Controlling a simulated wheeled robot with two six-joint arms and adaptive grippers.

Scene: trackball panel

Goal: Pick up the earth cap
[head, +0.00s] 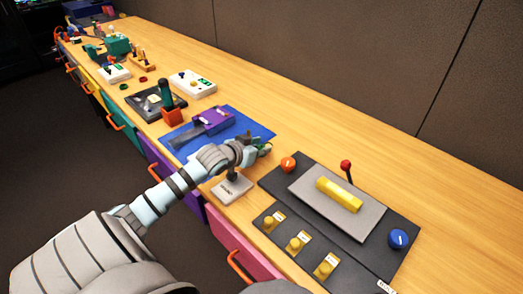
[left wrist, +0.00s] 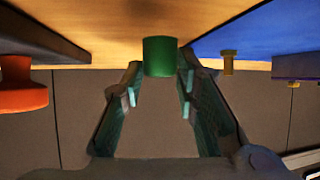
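In the left wrist view a plain green cylinder (left wrist: 160,56), which may be the earth cap, stands on the wooden surface, between and just beyond my left gripper's fingertips. My left gripper (left wrist: 158,88) is open, with a finger on each side of the cylinder and no clear contact. In the head view my left gripper (head: 262,149) is low over the bench, between the blue mat and the black panel. The cylinder is mostly hidden there by the gripper. My right gripper is not in view.
The black panel (head: 268,196) with an orange knob (head: 288,164), red-tipped lever (head: 346,166), yellow bar (head: 339,195) and blue knob (head: 398,239) lies right of the gripper. The blue mat (head: 257,130) carries a purple box (head: 212,120). The bench behind is clear.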

